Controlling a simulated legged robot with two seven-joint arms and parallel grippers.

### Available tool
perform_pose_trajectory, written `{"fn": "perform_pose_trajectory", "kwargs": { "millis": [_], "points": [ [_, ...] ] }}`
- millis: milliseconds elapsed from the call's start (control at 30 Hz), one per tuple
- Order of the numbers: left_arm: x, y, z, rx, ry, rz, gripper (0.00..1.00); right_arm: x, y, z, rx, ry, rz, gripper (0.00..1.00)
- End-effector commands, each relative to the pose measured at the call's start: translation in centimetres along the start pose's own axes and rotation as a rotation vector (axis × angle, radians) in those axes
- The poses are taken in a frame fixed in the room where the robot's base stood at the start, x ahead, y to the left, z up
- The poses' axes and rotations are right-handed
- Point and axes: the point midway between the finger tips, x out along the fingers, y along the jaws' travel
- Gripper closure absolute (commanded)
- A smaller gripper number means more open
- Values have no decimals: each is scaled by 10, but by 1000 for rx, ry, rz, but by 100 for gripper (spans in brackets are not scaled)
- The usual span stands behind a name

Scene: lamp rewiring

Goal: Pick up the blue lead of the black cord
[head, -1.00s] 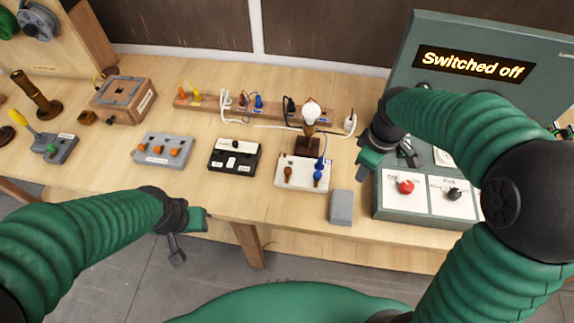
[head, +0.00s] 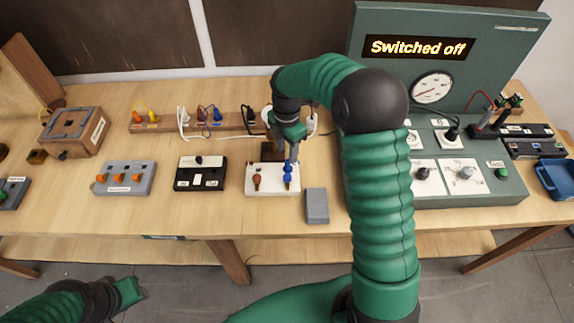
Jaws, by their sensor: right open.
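My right gripper (head: 289,152) is open and points down just above the white terminal block (head: 272,190). Its tips are close over the blue terminal (head: 288,174) on the block; I cannot tell whether they touch anything. A brown terminal (head: 257,182) stands to its left. A black plug (head: 249,114) sits at the right part of the wooden rack. A blue lead end (head: 216,116) and a brown one (head: 201,115) sit left of it. Which blue end belongs to the black cord is unclear. My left gripper (head: 125,293) is low at left, partly shown, away from the table.
A grey block (head: 317,206) lies right of the terminal block. A black switch box (head: 200,174) and a grey box with orange terminals (head: 124,178) stand left. The green test panel (head: 480,75) reads "Switched off". The lamp behind my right gripper is partly hidden.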

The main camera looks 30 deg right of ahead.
Motion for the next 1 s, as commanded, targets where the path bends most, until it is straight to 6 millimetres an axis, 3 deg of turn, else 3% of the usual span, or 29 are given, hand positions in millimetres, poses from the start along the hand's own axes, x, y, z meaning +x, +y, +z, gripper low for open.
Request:
{"fn": "perform_pose_trajectory", "kwargs": {
  "millis": [333, 600, 900, 1000],
  "points": [
    [-7, 0, -2, -1, 0, 0, 64, 51, -8, -2, -1, 1, -2, 59],
    [-7, 0, -2, 0, 0, 0, 64, 57, -8, -1, 1, -1, 2, 59],
    [-7, 0, -2, 0, 0, 0, 64, 57, -8, -1, 0, -1, 2, 98],
    [-7, 0, -2, 0, 0, 0, 64, 57, -8, -1, 1, -1, 1, 100]
  ]
}}
